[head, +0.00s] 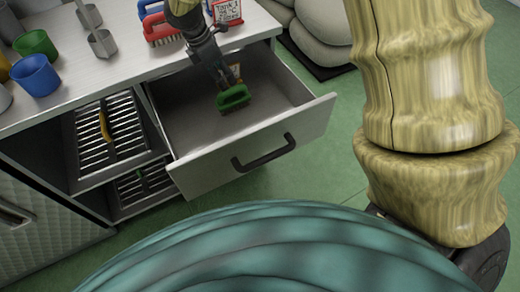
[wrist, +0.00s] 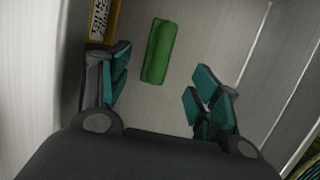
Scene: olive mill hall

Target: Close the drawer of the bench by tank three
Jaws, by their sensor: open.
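The bench (head: 130,62) has its top drawer pulled well out; the drawer front (head: 310,118) carries a black bar handle (head: 264,152). My gripper (head: 230,82) reaches down over the open drawer, behind its front panel and away from the handle. In the wrist view my gripper (wrist: 160,85) is open, with nothing between its fingers. A green brush-like item (head: 234,98) is in the drawer below the fingers; it also shows in the wrist view (wrist: 158,50), beyond the fingertips. A yellow item with black marks (wrist: 102,20) lies beside it, partly hidden by my gripper in the head view.
Slatted shelves (head: 110,125) sit left of the drawer. Pale sacks (head: 320,35) lie behind; green floor (head: 330,170) is clear ahead.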

